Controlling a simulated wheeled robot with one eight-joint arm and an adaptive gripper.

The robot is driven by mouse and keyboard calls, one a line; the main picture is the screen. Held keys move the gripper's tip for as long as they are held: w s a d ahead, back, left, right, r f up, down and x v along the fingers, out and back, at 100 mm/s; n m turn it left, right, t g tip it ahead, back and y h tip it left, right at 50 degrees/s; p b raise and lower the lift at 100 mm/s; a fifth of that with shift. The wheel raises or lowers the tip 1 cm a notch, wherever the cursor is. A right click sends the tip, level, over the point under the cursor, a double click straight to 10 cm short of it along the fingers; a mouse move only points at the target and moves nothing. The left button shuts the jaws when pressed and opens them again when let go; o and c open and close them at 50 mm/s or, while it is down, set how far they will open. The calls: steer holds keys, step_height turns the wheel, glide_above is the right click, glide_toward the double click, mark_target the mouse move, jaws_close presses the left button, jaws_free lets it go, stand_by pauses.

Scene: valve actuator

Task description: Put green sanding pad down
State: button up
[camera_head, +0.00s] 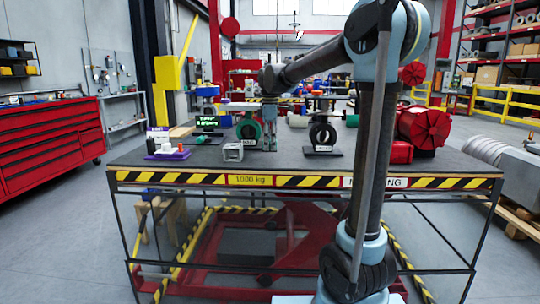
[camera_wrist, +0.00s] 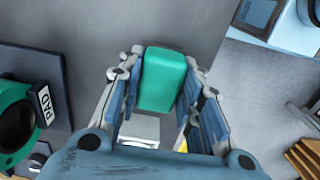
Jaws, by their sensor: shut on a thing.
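The green sanding pad (camera_wrist: 163,80) is a green block between the two fingers of my gripper (camera_wrist: 160,88) in the wrist view. The fingers are shut on its sides. Grey table top shows around and beyond the pad; I cannot tell whether the pad touches it. In the head view my gripper (camera_head: 269,135) points down over the workbench (camera_head: 200,172), beside a green ring on a stand (camera_head: 249,130). The pad cannot be made out clearly there. In the wrist view the green ring (camera_wrist: 14,125), with a label reading PAD, is at the left.
A small grey open box (camera_head: 233,152) stands near the bench's front edge. A black ring on a stand (camera_head: 322,135) is to the right, a red valve part (camera_head: 424,127) farther right. Small items (camera_head: 165,148) lie at left.

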mark_target(270, 151)
steer(key=shift+f, duration=2.05)
steer(key=o, duration=1)
steer(key=shift+f, duration=0.1)
step_height(270, 151, up, 12)
steer(key=shift+r, duration=0.1)
